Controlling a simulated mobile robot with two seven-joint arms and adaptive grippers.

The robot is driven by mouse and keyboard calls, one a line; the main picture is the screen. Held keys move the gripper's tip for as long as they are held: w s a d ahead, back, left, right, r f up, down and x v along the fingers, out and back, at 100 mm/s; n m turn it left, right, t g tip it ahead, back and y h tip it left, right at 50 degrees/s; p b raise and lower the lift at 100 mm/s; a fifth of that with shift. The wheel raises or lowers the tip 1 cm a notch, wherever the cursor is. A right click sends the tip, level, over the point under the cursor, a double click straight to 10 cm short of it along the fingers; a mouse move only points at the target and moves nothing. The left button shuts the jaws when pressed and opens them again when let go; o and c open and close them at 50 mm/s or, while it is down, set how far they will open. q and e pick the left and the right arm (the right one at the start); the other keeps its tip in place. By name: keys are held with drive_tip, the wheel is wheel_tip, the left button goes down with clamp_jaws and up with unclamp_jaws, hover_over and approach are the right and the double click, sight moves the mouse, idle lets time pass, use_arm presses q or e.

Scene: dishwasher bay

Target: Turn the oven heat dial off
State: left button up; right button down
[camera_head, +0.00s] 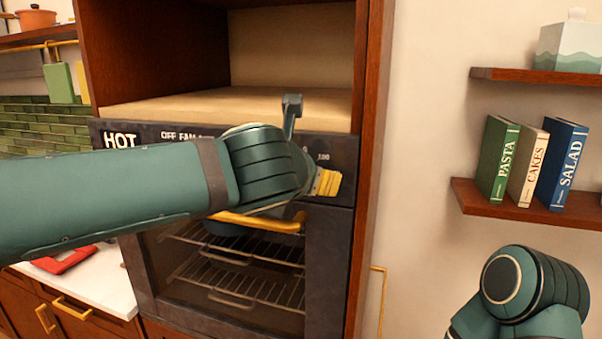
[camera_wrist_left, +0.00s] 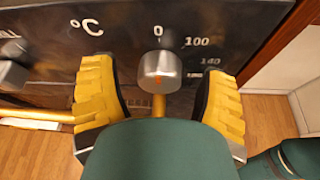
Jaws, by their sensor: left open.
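The oven (camera_head: 330,235) has a dark control panel with a "HOT" label. The heat dial (camera_wrist_left: 160,66) is a silver knob beside the °C marking, below a "0", with 100 and 140 to its right. An orange-red mark shows on its lower front. My left gripper (camera_wrist_left: 161,82) is open, with one yellow finger on each side of the dial; contact cannot be made out. In the head view the left gripper (camera_head: 328,182) is at the panel's right end, and my wrist hides the dial. My right gripper is out of view.
A yellow oven door handle (camera_head: 262,222) runs just below the panel, with racks behind the glass. Another knob (camera_wrist_left: 12,74) is left of the dial. A wooden cabinet side (camera_head: 370,170) borders the oven. Shelves with books (camera_head: 536,165) are on the right wall.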

use_arm(q)
drive_tip(key=v, duration=1.2)
